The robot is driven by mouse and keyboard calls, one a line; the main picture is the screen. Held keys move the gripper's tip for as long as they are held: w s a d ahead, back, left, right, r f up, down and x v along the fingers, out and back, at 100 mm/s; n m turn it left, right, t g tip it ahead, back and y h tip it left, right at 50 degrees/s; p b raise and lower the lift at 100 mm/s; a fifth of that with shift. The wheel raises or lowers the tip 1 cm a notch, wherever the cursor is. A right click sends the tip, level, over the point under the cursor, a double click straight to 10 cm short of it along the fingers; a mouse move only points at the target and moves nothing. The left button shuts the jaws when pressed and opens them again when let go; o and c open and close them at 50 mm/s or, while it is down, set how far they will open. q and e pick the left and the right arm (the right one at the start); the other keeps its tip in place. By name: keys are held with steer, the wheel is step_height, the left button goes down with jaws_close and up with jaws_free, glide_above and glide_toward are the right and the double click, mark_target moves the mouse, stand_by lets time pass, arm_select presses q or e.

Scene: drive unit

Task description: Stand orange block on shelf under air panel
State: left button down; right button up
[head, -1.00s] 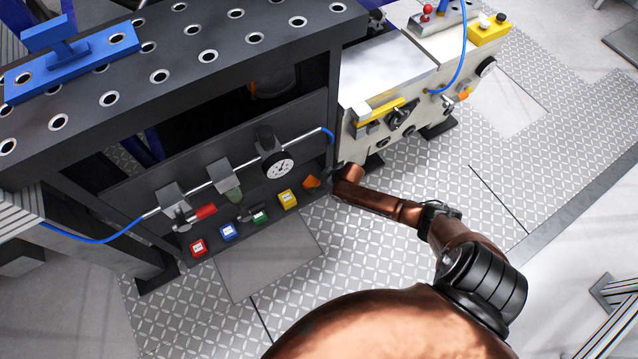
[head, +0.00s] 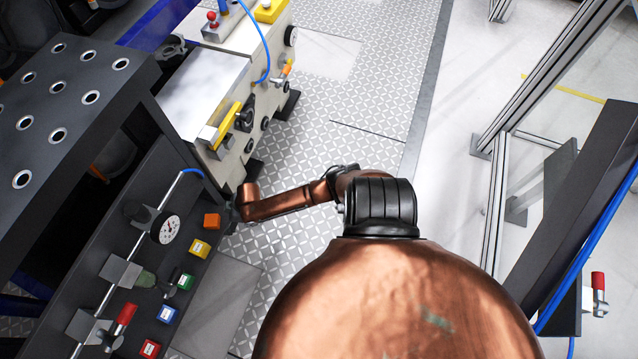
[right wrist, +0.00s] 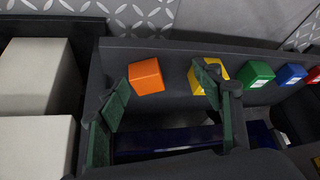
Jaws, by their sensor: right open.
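The orange block (head: 212,220) sits on the shelf below the air panel (head: 143,230), at the end of a row of coloured blocks, beside the yellow one. It looks level in the head view. In the right wrist view the orange block (right wrist: 146,76) rests on the dark shelf (right wrist: 175,95) and shows between the finger lines. My right gripper (head: 231,213) is small and dark beside the block in the head view. In the right wrist view my right gripper (right wrist: 163,88) is open, its green-padded fingers apart with nothing between them. My left gripper is out of view.
Yellow (head: 200,248), green (head: 185,281), blue (head: 166,314) and red (head: 149,349) blocks line the shelf. A gauge (head: 169,226) and pipe sit above. A pale machine (head: 215,110) stands close behind my right gripper. The chequered floor to the right is clear.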

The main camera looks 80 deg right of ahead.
steer(key=s+a+f+g, duration=0.1)
steer(key=s+a+f, duration=0.1)
steer(key=s+a, duration=0.35)
steer(key=s+a+f+g, duration=0.1)
steer(key=s+a+f, duration=0.15)
steer(key=s, duration=0.65)
steer(key=s+a+r+g, duration=0.1)
steer(key=s+r, duration=0.2)
steer(key=s, duration=0.6)
steer(key=s+a+r+m+g, duration=0.1)
steer(key=s+a+r, duration=0.1)
steer(key=s, duration=0.7)
steer(key=s+a+r+g, duration=0.1)
steer(key=s+r, duration=0.3)
steer(key=s, duration=0.6)
steer(key=shift+a+r+g+h, duration=0.2)
steer(key=shift+a+g+h, duration=0.05)
steer(key=shift+g+h, duration=0.15)
